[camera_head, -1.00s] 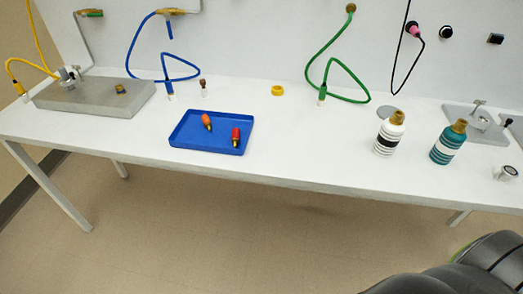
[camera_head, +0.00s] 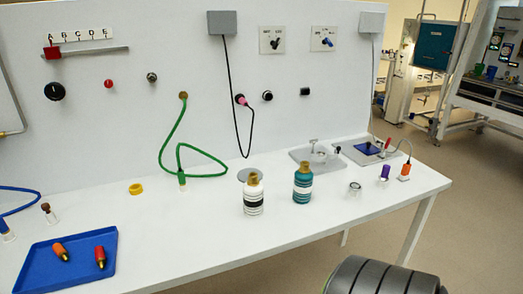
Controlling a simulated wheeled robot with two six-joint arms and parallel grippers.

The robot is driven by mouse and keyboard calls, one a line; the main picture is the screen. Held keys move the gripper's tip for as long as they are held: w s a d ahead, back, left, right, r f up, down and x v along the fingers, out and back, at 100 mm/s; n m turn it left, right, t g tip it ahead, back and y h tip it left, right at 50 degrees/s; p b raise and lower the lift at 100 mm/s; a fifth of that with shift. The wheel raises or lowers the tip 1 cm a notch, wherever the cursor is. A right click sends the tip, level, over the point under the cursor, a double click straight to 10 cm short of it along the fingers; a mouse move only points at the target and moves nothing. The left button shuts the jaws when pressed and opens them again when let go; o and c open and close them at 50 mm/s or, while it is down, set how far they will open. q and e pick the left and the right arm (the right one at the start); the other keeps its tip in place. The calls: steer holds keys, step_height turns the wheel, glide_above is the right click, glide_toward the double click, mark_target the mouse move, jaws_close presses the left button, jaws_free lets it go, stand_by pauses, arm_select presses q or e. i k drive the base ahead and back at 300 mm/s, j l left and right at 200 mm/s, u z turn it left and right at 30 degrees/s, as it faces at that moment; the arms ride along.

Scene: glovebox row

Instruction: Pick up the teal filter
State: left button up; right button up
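The teal filter (camera_head: 302,187) stands upright on the white bench (camera_head: 225,232), right of centre. It is a teal cylinder with a white band and a brass-coloured top. A similar white filter (camera_head: 253,197) with black bands stands to its left, a small gap apart. Neither gripper shows. A dark ribbed part at the bottom right looks like part of my own arm, in front of the bench edge and apart from the filter.
A clear jar (camera_head: 354,189) stands right of the teal filter, with a purple item (camera_head: 384,173) and an orange one (camera_head: 404,171) beyond. Behind is a grey plate (camera_head: 314,157). A blue tray (camera_head: 72,263) lies at left. The bench front before the filters is clear.

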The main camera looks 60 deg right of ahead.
mark_target(303, 177)
steer(key=l+z, duration=0.1)
steer(key=z, duration=1.95)
